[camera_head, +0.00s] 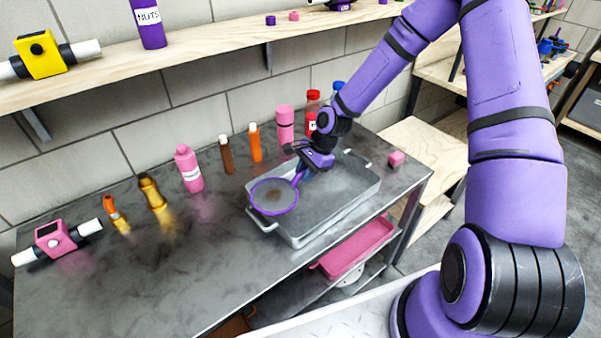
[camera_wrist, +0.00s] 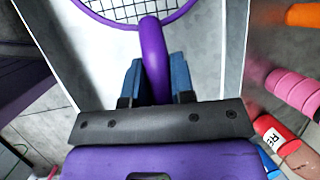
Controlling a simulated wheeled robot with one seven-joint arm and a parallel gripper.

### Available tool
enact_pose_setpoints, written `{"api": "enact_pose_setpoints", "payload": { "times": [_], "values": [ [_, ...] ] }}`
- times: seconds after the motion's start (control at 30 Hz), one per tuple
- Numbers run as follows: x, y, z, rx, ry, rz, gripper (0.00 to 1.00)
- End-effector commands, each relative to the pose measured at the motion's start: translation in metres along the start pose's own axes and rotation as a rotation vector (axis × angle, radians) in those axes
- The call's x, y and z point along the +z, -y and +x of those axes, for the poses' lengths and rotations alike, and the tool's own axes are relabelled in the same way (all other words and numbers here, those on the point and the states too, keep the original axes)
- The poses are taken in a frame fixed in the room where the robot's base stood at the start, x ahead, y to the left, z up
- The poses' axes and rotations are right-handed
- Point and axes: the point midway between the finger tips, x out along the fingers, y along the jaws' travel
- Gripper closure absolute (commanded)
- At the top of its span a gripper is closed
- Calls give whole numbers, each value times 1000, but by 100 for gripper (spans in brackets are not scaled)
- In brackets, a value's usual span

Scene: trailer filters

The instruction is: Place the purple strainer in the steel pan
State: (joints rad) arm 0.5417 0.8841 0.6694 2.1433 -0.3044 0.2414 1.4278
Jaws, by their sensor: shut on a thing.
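The purple strainer (camera_head: 274,211) has a round hoop with a mesh and a short handle. My gripper (camera_head: 305,170) is shut on its handle, and the wrist view shows the handle (camera_wrist: 154,55) between the two blue fingers (camera_wrist: 155,82). The steel pan (camera_head: 335,208) is a grey rectangular tray with end handles on the metal table. The strainer is over the left part of the pan, with its hoop near the pan's left end. I cannot tell whether the strainer touches the pan.
Pink (camera_head: 189,169), brown (camera_head: 226,155), orange (camera_head: 255,143) and red (camera_head: 312,111) bottles stand along the back of the table (camera_head: 150,270). A pink block (camera_head: 396,158) sits right of the pan. A wooden shelf (camera_head: 200,60) runs above. A pink tray (camera_head: 357,247) lies below. The table's front left is clear.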

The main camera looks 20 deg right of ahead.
Motion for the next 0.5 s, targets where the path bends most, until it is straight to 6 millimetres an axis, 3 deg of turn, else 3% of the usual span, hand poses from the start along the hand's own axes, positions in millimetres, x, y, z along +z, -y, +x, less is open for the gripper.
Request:
{"api": "enact_pose_setpoints", "payload": {
  "times": [0.13,0.5],
  "values": [
    [-8,-9,12,0,1,3,100],
    [-10,-10,14,-1,0,3,100]
  ]
}}
